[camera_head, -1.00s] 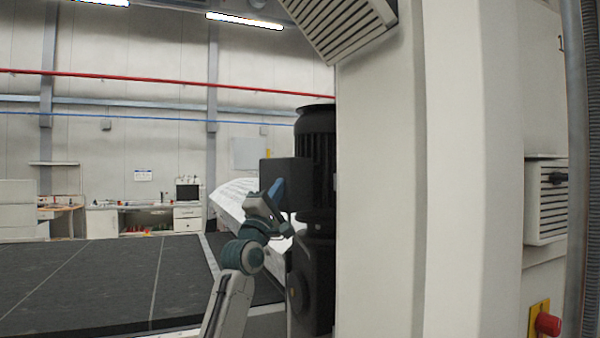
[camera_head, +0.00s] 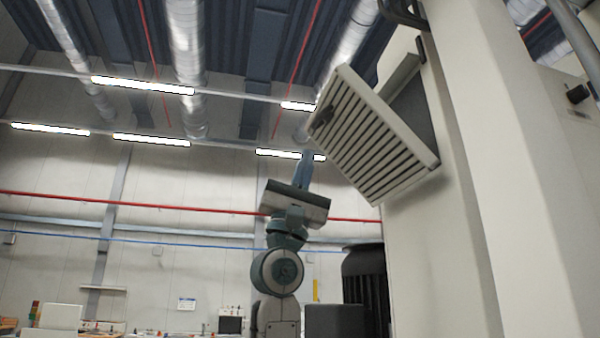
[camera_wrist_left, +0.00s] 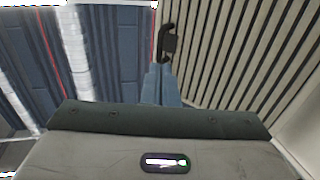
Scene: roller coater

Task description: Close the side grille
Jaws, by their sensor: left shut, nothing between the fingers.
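The side grille (camera_head: 372,140) is a pale slatted panel high on the machine's side. It stands swung open, with a dark gap between it and the machine wall. It has a small dark handle (camera_head: 322,117) at its upper left edge. In the left wrist view, the slats (camera_wrist_left: 250,55) fill the right side and the black handle (camera_wrist_left: 168,42) shows just beyond the fingertips. My left gripper (camera_head: 306,158) points up, to the left of the grille and below the handle. Its blue fingers (camera_wrist_left: 160,82) are shut and empty. I cannot tell whether they touch the handle. My right gripper is not in view.
The machine's pale wall (camera_head: 440,240) and a wide column (camera_head: 510,170) fill the right side. A black motor (camera_head: 366,285) stands below the grille, close to my left arm. Open air lies left of my arm, with desks far behind.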

